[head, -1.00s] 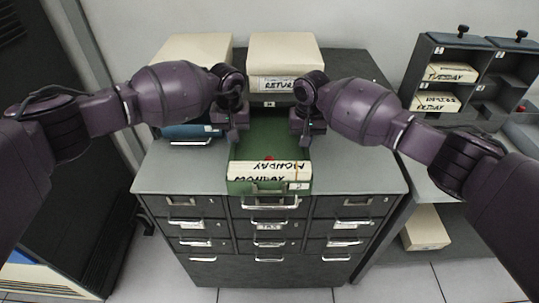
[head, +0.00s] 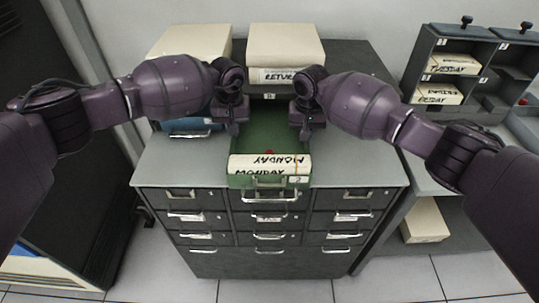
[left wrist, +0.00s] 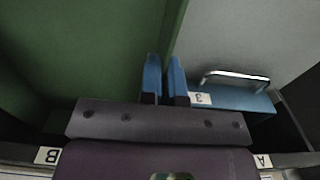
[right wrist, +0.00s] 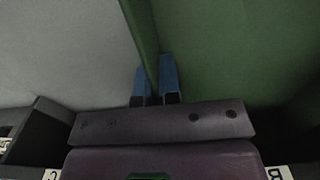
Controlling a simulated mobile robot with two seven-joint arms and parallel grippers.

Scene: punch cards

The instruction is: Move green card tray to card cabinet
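The green card tray (head: 236,180) sits on the grey top of the drawer cabinet (head: 340,168), in front of bay B. Its front lies near the cabinet's front edge, with a handle, a tag reading 2 and a white block of cards (head: 262,165) marked MONDAY inside. Its rear is in shadow. My left gripper (head: 233,130) is shut on the tray's left wall; the wall runs between its blue fingertips (left wrist: 164,75). My right gripper (head: 304,132) is shut on the right wall, also between its fingertips (right wrist: 155,82).
A blue tray (head: 195,125) tagged 3 stands in bay A, left of the green tray. White boxes (head: 285,45) sit on the raised back part. A dark rack (head: 470,55) with TUESDAY and FRIDAY card blocks stands at right. The cabinet top right of the tray is clear.

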